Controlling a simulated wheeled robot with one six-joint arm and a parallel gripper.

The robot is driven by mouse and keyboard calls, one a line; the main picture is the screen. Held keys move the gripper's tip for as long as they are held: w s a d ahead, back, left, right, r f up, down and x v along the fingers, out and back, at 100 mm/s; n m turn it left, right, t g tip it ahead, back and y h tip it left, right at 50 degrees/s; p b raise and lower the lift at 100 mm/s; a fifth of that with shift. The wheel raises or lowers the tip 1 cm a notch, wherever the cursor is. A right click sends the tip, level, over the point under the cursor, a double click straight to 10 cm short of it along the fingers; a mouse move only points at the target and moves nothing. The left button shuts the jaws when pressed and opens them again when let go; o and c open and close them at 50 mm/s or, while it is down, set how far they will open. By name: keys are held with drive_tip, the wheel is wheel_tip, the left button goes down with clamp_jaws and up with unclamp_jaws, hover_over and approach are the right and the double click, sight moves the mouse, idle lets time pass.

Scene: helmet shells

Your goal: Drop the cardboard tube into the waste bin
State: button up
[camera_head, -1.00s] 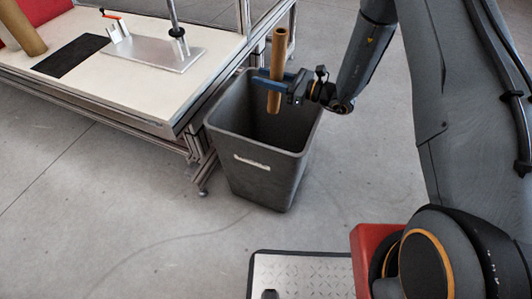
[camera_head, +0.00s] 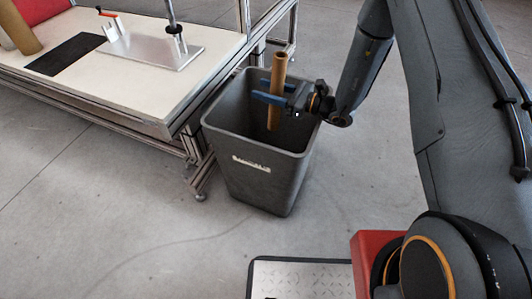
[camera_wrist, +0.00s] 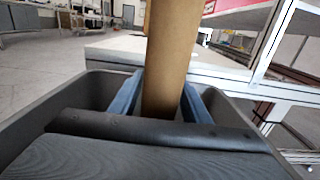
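The cardboard tube (camera_head: 278,72) is a brown, hollow, nearly upright cylinder. My gripper (camera_head: 268,95) is shut on it, with a blue finger on either side. The tube's lower end is inside the mouth of the waste bin, a grey tapered bin (camera_head: 262,185) with a pale label on its front. The tube's upper end stands above the rim. In the wrist view the tube (camera_wrist: 168,60) stands between the two blue fingers (camera_wrist: 163,97), with the bin's rim (camera_wrist: 35,115) around them. The bin's floor is hidden.
A workbench (camera_head: 100,85) with an aluminium frame stands close to the bin's left. On it are a dark mat (camera_head: 68,55), a metal plate with a post (camera_head: 155,45) and a brown roll (camera_head: 18,28).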

drive_tip(key=shift+o, duration=0.9)
wheel_tip(320, 180, up, 10)
drive_tip(key=p, duration=0.1)
drive_tip(key=shift+p, duration=0.35)
